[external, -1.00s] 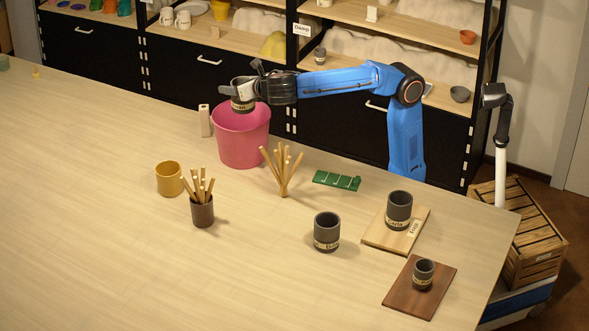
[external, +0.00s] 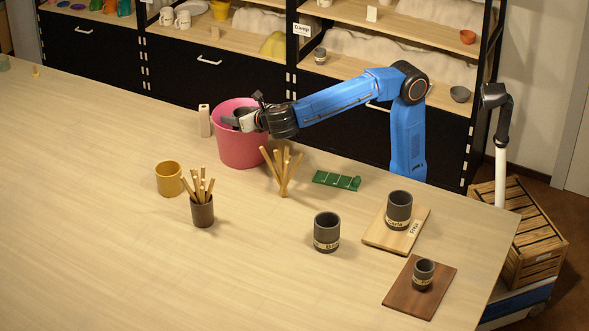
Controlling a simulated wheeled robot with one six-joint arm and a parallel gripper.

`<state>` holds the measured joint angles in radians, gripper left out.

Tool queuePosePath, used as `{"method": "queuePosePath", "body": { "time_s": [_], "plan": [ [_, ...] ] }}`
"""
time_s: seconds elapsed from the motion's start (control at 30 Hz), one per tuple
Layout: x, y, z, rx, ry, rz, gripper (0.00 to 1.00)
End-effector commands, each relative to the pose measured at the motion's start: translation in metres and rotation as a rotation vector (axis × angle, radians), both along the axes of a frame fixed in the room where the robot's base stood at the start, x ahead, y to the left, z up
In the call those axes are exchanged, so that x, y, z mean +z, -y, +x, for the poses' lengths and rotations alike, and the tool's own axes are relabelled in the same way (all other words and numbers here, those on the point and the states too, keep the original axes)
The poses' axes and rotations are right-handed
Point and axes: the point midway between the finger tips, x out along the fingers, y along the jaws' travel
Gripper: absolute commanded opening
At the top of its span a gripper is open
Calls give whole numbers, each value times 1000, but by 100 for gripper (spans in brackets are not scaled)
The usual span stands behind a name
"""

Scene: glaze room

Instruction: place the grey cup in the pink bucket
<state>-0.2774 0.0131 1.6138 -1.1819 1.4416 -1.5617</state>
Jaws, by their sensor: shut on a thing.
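The pink bucket (external: 243,152) stands upright near the back edge of the table. My gripper (external: 240,121) is at the bucket's mouth, shut on a grey cup (external: 248,122) with a cream label. The cup is lowered into the bucket's opening, and the near rim and the gripper hide most of it. I cannot tell whether it touches the bucket's bottom.
Three other grey cups stand at right: one on bare table (external: 326,233), one on a light board (external: 378,237), one on a brown board (external: 405,301).

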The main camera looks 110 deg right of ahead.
Motion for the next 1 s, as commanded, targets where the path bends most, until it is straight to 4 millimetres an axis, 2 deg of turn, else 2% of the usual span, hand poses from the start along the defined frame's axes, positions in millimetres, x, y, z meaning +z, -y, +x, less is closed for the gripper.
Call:
{"method": "queuePosePath", "body": {
  "time_s": [0.1, 0.93, 0.97, 1.0],
  "plan": [
    [-10, 0, 0, 0, 0, -1, 29],
    [-24, 0, 0, 0, -3, 0, 29],
    [-24, 0, 0, 0, -5, -1, 64],
    [-24, 0, 0, 0, -5, -1, 67]
  ]
}}
